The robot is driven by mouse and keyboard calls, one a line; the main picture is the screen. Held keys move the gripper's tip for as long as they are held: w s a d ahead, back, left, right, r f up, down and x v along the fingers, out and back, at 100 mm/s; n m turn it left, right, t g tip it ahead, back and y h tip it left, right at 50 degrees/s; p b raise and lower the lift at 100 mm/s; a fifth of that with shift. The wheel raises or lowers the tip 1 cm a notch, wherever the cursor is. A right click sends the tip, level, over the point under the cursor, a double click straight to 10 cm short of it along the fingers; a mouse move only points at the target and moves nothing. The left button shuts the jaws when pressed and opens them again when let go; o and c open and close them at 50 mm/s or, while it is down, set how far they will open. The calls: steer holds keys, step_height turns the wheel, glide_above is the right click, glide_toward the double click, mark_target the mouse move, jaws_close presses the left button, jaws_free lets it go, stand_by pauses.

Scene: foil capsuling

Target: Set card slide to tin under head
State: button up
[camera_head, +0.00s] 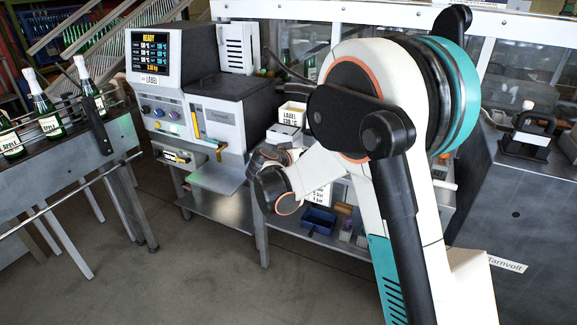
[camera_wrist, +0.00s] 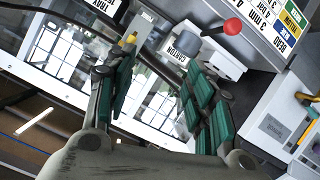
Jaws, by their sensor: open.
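My gripper (camera_wrist: 163,68) is open with green-padded fingers, and nothing shows held between them. A white panel (camera_wrist: 268,30) with printed rows and coloured labels is at the top right of the wrist view, to the right of the fingers. A red round knob (camera_wrist: 232,26) stands at its lower left edge, apart from my fingers. I cannot tell which part is the card slide, and no "tin" or "head" mark is readable. In the head view my arm's dark wrist part (camera_head: 272,187) is in front of the bench; my fingers cannot be made out there.
A labelling machine (camera_head: 215,120) with a lit READY screen (camera_head: 154,50) stands at the left. Bottles (camera_head: 44,112) stand on a conveyor (camera_head: 62,165) at far left. A blue bin (camera_head: 318,220) sits on the lower shelf.

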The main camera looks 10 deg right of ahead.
steer(key=w+a+f+t+h+b, duration=0.1)
steer(key=w+a+f+t, duration=0.2)
steer(key=f, duration=0.5)
steer(key=w+a+f+t+h+b, duration=0.1)
steer(key=w+a+f, duration=0.35)
steer(key=f, duration=0.45)
steer(key=shift+m, duration=0.4)
steer(key=shift+r+b+x, duration=0.2)
steer(key=shift+b+x, duration=1.8)
steer(key=shift+x, duration=4.45)
steer(key=shift+s+d, duration=0.1)
jaws_close()
